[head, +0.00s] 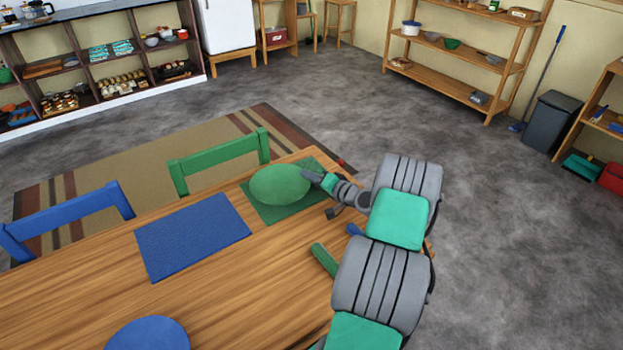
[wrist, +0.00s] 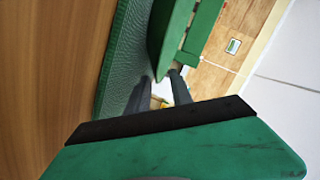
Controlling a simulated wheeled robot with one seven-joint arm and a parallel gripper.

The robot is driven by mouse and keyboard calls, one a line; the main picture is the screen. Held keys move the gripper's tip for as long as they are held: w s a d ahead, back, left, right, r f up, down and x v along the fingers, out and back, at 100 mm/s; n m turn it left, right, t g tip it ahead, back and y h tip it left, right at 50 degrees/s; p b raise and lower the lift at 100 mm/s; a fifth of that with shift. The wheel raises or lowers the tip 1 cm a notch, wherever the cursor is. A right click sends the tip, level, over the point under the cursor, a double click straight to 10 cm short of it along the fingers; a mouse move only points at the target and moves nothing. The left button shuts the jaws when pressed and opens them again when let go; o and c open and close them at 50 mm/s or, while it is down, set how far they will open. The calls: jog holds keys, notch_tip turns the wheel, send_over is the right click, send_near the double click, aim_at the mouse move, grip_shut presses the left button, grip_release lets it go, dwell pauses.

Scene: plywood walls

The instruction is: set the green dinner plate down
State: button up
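The green dinner plate (head: 280,184) is over the green placemat (head: 285,211) near the table's far edge. In the wrist view the plate (wrist: 172,40) shows nearly edge-on, beside the textured placemat (wrist: 122,60). My gripper (head: 314,178) is at the plate's right rim. I cannot tell whether the plate's underside touches the placemat.
The wooden table (head: 255,290) also carries a blue placemat (head: 192,236) and a blue plate (head: 148,335). A green chair (head: 218,160) and a blue chair (head: 70,215) stand along its far side.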

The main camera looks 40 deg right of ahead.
jog(key=v, duration=1.2)
jog(key=shift+r, duration=0.1)
jog(key=w+a+n+g+y, duration=0.1)
jog(key=a, duration=0.3)
jog(key=w+a+n+g, duration=0.2)
jog(key=a, duration=0.2)
jog(key=w+a+r+n+g+y, duration=0.1)
jog(key=w+a, duration=0.1)
jog(key=a, duration=0.3)
jog(key=shift+a+n+g+y, duration=0.1)
jog(key=shift+n+g+y, duration=0.2)
jog(key=a+g, duration=0.1)
jog(key=a, duration=0.1)
jog(key=a+n+g, duration=0.1)
jog(key=a, duration=0.2)
jog(key=a+n, duration=0.1)
jog(key=a, duration=0.2)
jog(key=shift+s+r+g, duration=0.3)
jog(key=shift+r+g, duration=0.1)
jog(key=s+a+r+n+g+h, duration=0.2)
jog(key=s+a, duration=0.5)
jog(key=s, duration=0.2)
jog(key=s+a+r+n+g+h, duration=0.2)
jog(key=s+a+g, duration=0.1)
jog(key=s+a, duration=0.4)
jog(key=shift+s+a+g, duration=0.3)
jog(key=shift+s, duration=0.9)
